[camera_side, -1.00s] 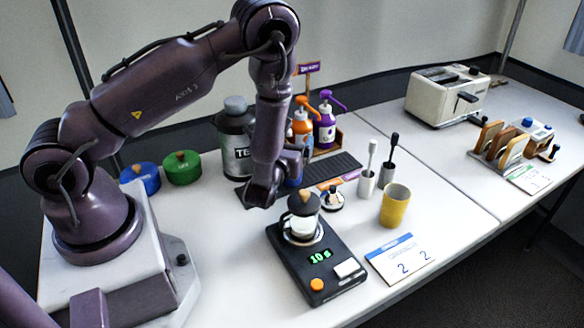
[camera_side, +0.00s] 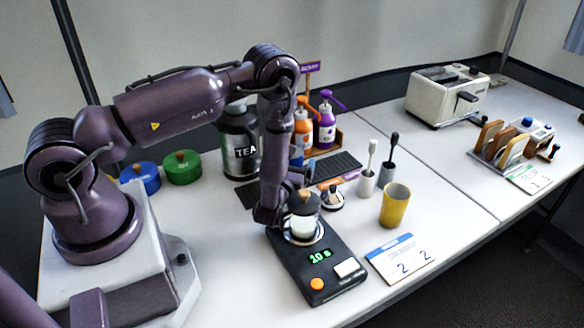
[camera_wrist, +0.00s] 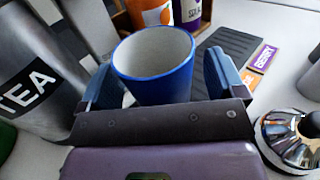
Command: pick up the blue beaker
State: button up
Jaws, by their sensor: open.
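The blue beaker (camera_wrist: 153,76) stands upright with its open pale mouth showing in the middle of the wrist view. My gripper (camera_wrist: 161,82) is open, with one blue-grey finger to the left of the beaker and one to the right. The beaker sits between the fingers, and I see a gap on the right side. The beaker is mostly hidden by my arm there.
A grey TEA canister (camera_wrist: 30,75) is close on the left. Syrup pumps (camera_side: 325,125) stand behind. A black scale (camera_side: 315,262) with a lidded white pot (camera_side: 303,222) is close in front. A yellow cup (camera_side: 395,205) stands to the right.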

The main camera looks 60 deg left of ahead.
jog(key=c, duration=1)
jog(key=shift+r, duration=0.1)
